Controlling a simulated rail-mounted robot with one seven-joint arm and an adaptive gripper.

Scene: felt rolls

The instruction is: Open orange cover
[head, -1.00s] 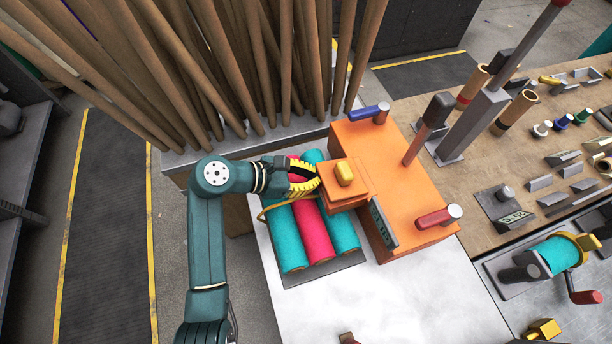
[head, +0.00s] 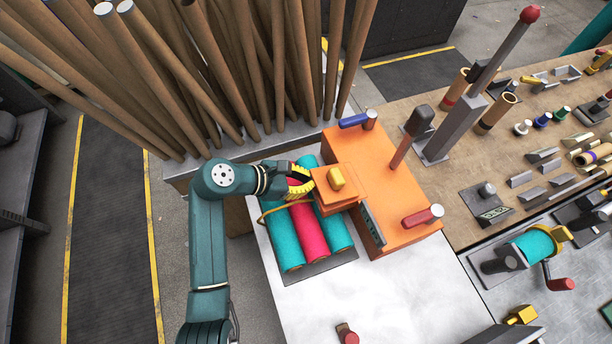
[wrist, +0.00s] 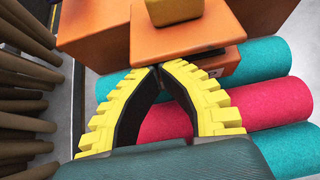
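The orange cover (head: 347,191) is a square lid-like block with a yellow knob (head: 336,178) on top. It juts from the left side of the large orange machine (head: 390,190), over the far part of the felt rolls. My gripper (head: 311,184) is at the cover's left edge, above the rolls. In the wrist view, the fingertips of my gripper (wrist: 158,68) come together just at the near edge of the orange cover (wrist: 190,40). Nothing shows between the fingers. Whether the tips touch the cover or reach under it is unclear.
Teal and pink felt rolls (head: 309,223) lie on a dark tray below my gripper. Many brown tubes (head: 240,80) stand close behind the arm. A red-ended handle (head: 423,216) and a blue one (head: 354,121) stick out of the machine. The white tabletop (head: 385,290) in front is mostly clear.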

